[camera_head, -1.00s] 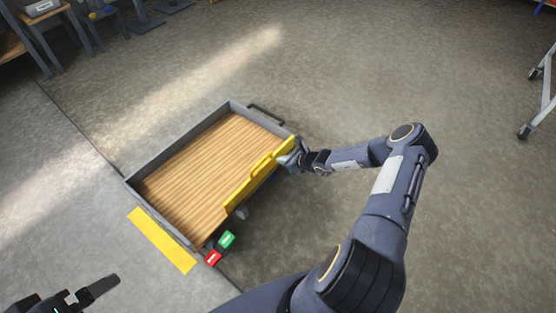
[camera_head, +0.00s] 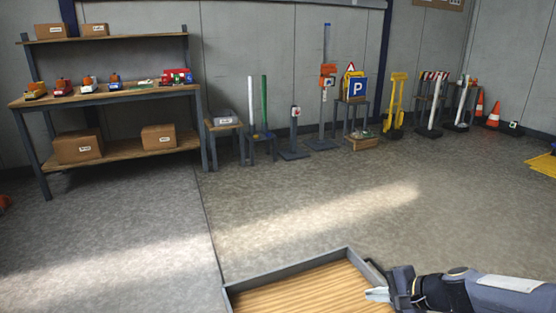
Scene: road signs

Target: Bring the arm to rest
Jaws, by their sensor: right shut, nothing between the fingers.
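My right gripper (camera_head: 377,294) shows at the bottom right of the head view, its arm coming in from the right edge. It is shut and empty. Its fingertips point left, over or beside the right side of a grey-rimmed cart (camera_head: 290,268) with a bare wooden bed. I cannot tell whether the fingers touch the cart. Only the far part of the cart is in view. My left gripper is not in view.
A workbench (camera_head: 110,94) with toy-like vehicles and boxes stands at the back left. Several signs and posts, including a blue parking sign (camera_head: 357,88), line the back wall. Traffic cones (camera_head: 494,114) stand at the far right. The middle floor is clear.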

